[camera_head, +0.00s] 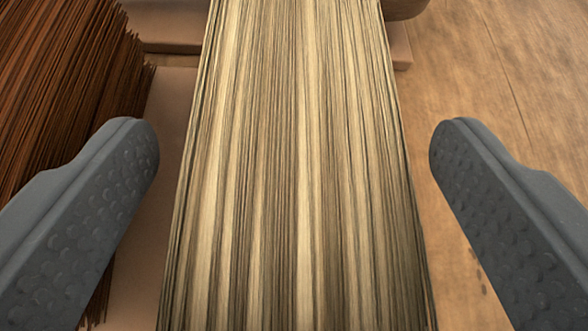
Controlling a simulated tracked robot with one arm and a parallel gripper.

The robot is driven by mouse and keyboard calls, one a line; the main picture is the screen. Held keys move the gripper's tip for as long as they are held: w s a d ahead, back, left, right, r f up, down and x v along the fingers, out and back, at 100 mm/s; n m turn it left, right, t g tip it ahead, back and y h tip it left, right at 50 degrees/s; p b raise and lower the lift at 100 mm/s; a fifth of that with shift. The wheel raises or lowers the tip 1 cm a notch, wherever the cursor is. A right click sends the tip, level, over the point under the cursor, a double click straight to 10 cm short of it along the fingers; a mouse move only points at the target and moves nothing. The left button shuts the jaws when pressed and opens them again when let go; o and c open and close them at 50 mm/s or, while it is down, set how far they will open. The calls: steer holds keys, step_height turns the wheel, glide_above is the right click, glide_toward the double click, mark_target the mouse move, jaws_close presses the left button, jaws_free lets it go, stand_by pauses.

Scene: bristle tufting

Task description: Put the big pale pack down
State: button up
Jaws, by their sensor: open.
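The big pale pack (295,170) is a thick bundle of straight, cream and grey-brown bristles. It fills the middle of the view, from the top edge to the bottom edge, and looks wider toward the bottom. My gripper (294,140) is open, with one grey, dimpled finger on each side of the pack. There is a visible gap between each finger and the pack, and neither finger touches it in this view. The ends of the pack lie outside the view, and what is directly under it is hidden.
A dark red-brown bristle bundle (60,75) stands at the left, close behind and beside the left finger. A flat tan board (172,110) shows between it and the pale pack. A brown wooden surface (490,80) at the right is clear. A rounded brown part (404,8) shows at the top.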

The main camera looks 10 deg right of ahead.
steer(key=p+v, duration=0.2)
steer(key=v, duration=1)
steer(key=shift+r, duration=0.1)
step_height(320, 180, up, 24)
steer(key=t, duration=0.2)
steer(key=s+r, duration=0.7)
steer(key=r, duration=0.4)
steer(key=s+r+t, duration=0.1)
steer(key=s+r, duration=0.6)
steer(key=r, duration=0.4)
steer(key=shift+s+d+m+y, duration=0.2)
steer(key=shift+m+y, duration=0.1)
steer(key=shift+m, duration=0.1)
